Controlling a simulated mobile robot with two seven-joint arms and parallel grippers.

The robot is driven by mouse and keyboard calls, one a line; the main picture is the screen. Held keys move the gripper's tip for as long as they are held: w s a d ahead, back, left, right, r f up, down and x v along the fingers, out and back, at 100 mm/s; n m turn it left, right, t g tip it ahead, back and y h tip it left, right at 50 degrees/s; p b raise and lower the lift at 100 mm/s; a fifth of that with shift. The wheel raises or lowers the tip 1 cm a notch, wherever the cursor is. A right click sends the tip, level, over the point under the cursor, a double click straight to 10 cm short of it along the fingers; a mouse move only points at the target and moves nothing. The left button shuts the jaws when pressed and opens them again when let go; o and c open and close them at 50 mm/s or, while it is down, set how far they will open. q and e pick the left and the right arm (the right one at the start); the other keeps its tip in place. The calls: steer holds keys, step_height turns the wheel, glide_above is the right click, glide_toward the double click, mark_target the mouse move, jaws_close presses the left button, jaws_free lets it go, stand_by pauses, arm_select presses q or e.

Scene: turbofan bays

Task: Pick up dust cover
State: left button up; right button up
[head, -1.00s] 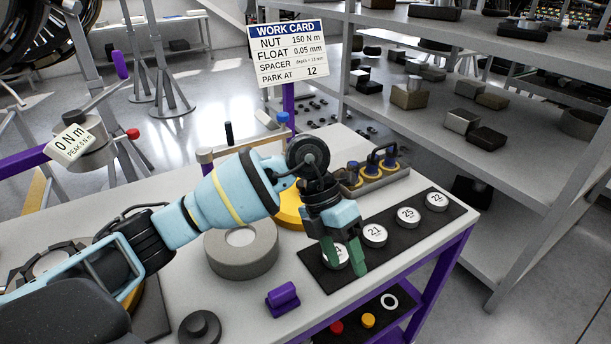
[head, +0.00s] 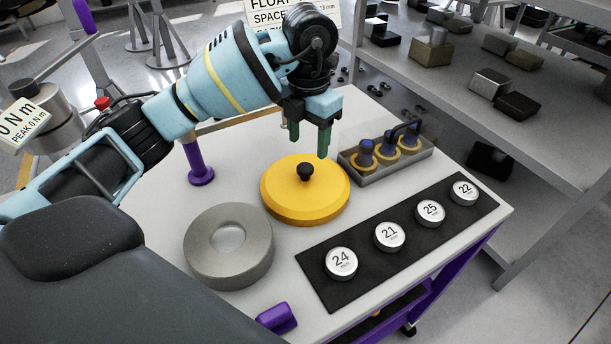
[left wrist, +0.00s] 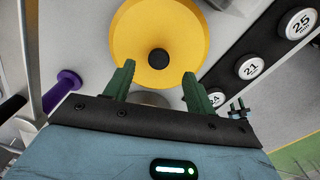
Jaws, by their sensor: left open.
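The dust cover appears to be the round yellow disc (head: 290,205) with a black knob (head: 305,171) at its centre, lying flat on the white bench. My left gripper (head: 309,148) is above the cover's far side, fingers pointing down, apart from the knob. In the left wrist view, the yellow disc (left wrist: 185,25) fills the upper middle, and its knob (left wrist: 158,59) shows just beyond and between the green fingertips. My left gripper (left wrist: 158,72) is open with nothing between its fingers. My right gripper is not in view.
A grey metal ring (head: 205,268) stands in front of the cover. A black mat (head: 320,272) with several numbered discs lies to the right. A grey tray (head: 405,165) with blue-topped parts stands behind right. A purple post (head: 200,174) is at left.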

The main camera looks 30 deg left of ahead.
mark_target(306, 166)
arm_select(q)
steer(key=shift+f, duration=0.95)
steer(key=shift+s+a+f, duration=0.1)
steer(key=shift+s+f, duration=0.1)
steer(key=shift+f, duration=0.95)
steer(key=shift+s+f, duration=0.15)
steer(key=shift+f, duration=1.25)
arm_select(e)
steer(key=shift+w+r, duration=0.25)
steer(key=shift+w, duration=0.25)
arm_select(q)
steer(key=shift+c, duration=0.3)
steer(key=c, duration=1.1)
steer(key=shift+c, duration=0.2)
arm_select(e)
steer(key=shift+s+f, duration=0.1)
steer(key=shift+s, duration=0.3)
arm_select(q)
steer(key=shift+r, duration=0.1)
